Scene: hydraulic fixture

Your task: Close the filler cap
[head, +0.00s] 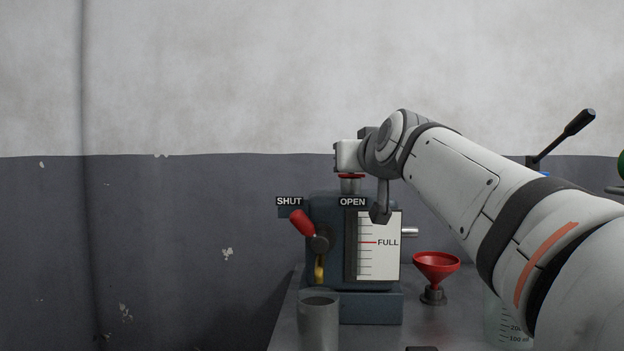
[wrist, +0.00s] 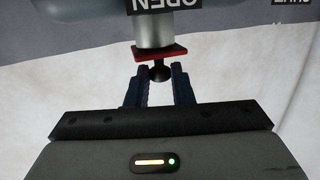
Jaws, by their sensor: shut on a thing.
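The filler cap (head: 351,177) is red and sits at the top of the pale metal filler neck (head: 351,186) on the dark blue tank (head: 326,205). In the wrist view the red cap (wrist: 160,53) lies slightly tilted against the end of the neck (wrist: 153,33); I cannot tell if it is fully seated. My gripper (wrist: 158,72) is shut on the cap's black knob (wrist: 159,73), with one dark finger on each side. In the head view my wrist is right above the cap, and the fingers are mostly hidden.
A red-handled lever (head: 302,223) points toward the SHUT sign (head: 289,201). A grey cup (head: 318,322) stands in front of the tank. A red funnel (head: 436,266) and a clear measuring jug (head: 506,325) stand to the right. A black lever (head: 565,134) rises behind my arm.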

